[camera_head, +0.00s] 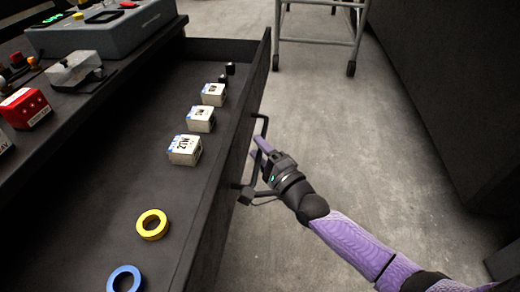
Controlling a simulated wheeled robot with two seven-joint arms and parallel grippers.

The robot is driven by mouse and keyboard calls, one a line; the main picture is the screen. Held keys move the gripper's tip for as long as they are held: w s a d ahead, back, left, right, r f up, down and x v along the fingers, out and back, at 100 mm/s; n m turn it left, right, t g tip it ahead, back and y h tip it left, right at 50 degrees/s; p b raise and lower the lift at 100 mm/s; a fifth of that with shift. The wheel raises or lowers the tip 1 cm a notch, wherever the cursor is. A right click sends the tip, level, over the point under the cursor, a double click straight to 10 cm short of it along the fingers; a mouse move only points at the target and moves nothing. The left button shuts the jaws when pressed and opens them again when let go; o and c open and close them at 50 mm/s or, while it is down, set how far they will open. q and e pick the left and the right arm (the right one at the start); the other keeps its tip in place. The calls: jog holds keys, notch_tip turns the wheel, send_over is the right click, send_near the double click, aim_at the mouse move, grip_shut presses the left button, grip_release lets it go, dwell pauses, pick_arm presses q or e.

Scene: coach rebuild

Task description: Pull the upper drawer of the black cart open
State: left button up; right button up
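The upper drawer (170,212) of the black cart (80,118) stands open, pulled out to the right of the cart top. Inside lie several white boxes (200,119), a yellow ring (152,224), a blue ring (124,279) and small black pieces (230,69). The drawer's bar handle (262,122) is on its outer front. My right gripper (262,158) is at the handle, its fingers reaching to the bar. Whether the fingers are closed around it is hard to see. My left gripper does not show.
On the cart top are a grey control box (105,32), a red block (25,108) and a clear-covered piece (75,68). A metal-legged stand (318,40) is at the back. A dark cabinet (450,90) is at the right. Bare concrete floor lies between.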

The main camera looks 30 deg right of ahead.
pick_arm(q)
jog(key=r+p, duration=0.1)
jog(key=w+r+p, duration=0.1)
jog(key=p, duration=0.1)
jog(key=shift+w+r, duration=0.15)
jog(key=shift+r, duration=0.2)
pick_arm(e)
jog(key=v, duration=1)
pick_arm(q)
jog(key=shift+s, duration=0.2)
